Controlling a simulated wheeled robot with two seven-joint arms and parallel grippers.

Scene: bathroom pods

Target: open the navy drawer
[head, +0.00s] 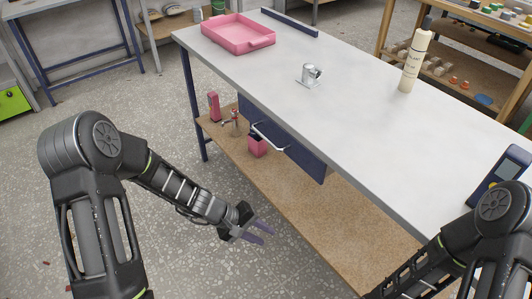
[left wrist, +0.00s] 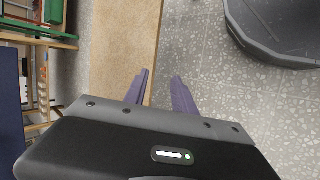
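The navy drawer (head: 298,150) hangs under the table's top on its near side. Its front has a pale bar handle (head: 268,138), and the drawer looks closed. The handle is not clearly seen in the left wrist view. My right arm comes in at the lower right of the head view, and its gripper is out of the frame.
The grey table (head: 345,105) holds a pink tray (head: 236,40), a metal cup (head: 309,74), a cream bottle (head: 413,62) and a dark blue device (head: 497,175). The wooden lower shelf (head: 315,215) carries pink containers (head: 257,146). Speckled floor in front of the table is clear.

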